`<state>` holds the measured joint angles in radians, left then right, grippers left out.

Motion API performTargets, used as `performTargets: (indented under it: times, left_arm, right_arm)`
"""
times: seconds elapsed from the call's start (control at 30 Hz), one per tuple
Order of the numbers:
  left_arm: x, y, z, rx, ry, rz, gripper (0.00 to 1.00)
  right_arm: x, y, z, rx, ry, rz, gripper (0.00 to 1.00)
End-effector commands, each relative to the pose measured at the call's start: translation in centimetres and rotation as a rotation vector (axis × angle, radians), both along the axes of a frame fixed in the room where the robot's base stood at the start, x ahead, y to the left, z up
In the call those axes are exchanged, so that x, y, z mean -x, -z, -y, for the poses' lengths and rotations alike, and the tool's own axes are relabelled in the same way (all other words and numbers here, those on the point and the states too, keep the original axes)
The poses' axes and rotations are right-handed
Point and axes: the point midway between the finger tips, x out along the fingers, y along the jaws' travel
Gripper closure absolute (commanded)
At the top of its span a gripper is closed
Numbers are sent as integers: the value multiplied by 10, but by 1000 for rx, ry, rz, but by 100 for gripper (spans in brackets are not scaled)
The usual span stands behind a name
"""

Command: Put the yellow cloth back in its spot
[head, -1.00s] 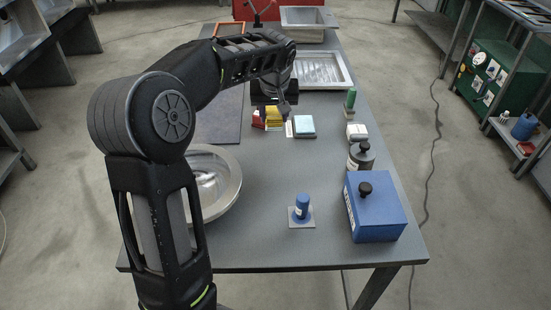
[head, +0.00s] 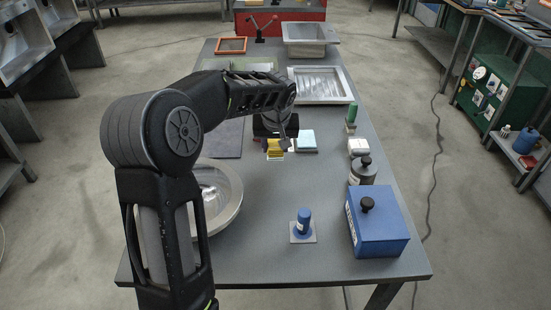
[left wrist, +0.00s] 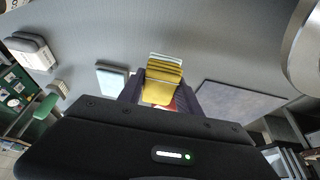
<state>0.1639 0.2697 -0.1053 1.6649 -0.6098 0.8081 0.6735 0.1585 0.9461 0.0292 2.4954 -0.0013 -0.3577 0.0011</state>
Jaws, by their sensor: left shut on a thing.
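The yellow cloth (head: 275,147) is a small folded stack on the grey table in the head view. It also shows in the left wrist view (left wrist: 164,73), between the two dark fingers. My left gripper (head: 274,139) is shut on the yellow cloth from above. A pale strip shows at the cloth's far edge in the wrist view. A bit of red (left wrist: 181,103) shows beside the cloth, mostly hidden by my gripper. I cannot tell whether the cloth touches the table. My right gripper is not in view.
A light blue cloth (head: 306,139) lies just right of the yellow one. A dark flat mat (head: 224,140) lies to the left. A round metal basin (head: 226,202), a blue box (head: 378,228), a grey weight (head: 361,176) and a blue-handled stamp (head: 303,222) stand nearer. The middle of the table is clear.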

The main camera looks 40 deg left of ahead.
Motion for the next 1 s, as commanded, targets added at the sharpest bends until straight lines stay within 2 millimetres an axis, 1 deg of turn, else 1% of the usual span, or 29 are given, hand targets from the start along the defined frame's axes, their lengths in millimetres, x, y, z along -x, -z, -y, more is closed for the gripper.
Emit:
performTargets:
  times: [0.17,0.27,0.4,0.5,0.77,0.93,0.97,1.0]
  left_arm:
    - [0,3,0,0,1,-2,97]
    - [0,15,0,-1,2,-4,97]
    - [0,38,0,-1,2,-4,97]
    - [0,48,0,0,1,-2,97]
    - [0,50,0,0,1,0,97]
    - [0,55,0,-1,1,1,97]
    - [0,53,0,-1,1,1,56]
    - [0,52,0,0,1,0,53]
  right_arm:
    - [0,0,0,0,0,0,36]
    - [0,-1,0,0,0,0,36]
    - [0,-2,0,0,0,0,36]
    - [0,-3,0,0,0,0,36]
    - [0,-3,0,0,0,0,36]
    - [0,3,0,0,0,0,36]
    - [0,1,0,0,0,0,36]
    - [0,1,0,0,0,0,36]
